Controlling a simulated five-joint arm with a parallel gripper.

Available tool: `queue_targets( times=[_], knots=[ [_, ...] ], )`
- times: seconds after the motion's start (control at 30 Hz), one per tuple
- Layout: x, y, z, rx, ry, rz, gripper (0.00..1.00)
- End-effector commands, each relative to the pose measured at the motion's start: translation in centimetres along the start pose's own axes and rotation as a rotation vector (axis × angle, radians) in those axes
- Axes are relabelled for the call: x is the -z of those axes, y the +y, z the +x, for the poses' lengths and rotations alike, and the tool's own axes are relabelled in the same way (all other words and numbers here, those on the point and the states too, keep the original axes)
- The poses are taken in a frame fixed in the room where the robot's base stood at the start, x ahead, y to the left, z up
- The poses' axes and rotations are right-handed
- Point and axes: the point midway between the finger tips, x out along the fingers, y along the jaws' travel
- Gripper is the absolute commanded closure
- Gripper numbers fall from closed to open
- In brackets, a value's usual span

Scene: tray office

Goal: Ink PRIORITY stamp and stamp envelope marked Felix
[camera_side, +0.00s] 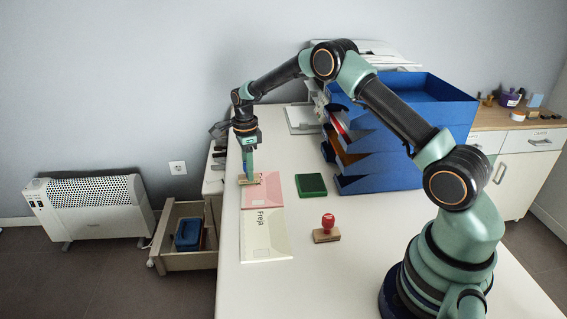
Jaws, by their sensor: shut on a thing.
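My gripper (249,172) points down and is shut on a stamp with a wooden base (250,180); its handle is mostly hidden by the jaws. The stamp is over or on the left part of a pink envelope (264,196); I cannot tell whether it touches. No name is readable on this envelope. A cream envelope (276,244) marked Freja lies directly in front of it. A second stamp with a red handle (327,221) stands on its wooden base to the right of the cream envelope. A green ink pad (312,187) lies to the right of the pink envelope.
Stacked blue trays (370,170) with papers stand behind and right of the ink pad. My arm arches over them. The white desk (305,275) is clear at the front. An open drawer (186,259) and a heater (92,207) are left of the desk.

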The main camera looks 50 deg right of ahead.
Motion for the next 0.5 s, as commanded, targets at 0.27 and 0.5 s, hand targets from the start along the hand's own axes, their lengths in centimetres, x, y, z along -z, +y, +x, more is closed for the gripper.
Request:
queue_targets(
  times=[0.27,0.5],
  knots=[
    [0.0,0.0,0.1,-0.001,0.000,0.000,1.00],
    [0.0,0.0,-1.2,0.001,0.000,0.000,1.00]
  ],
)
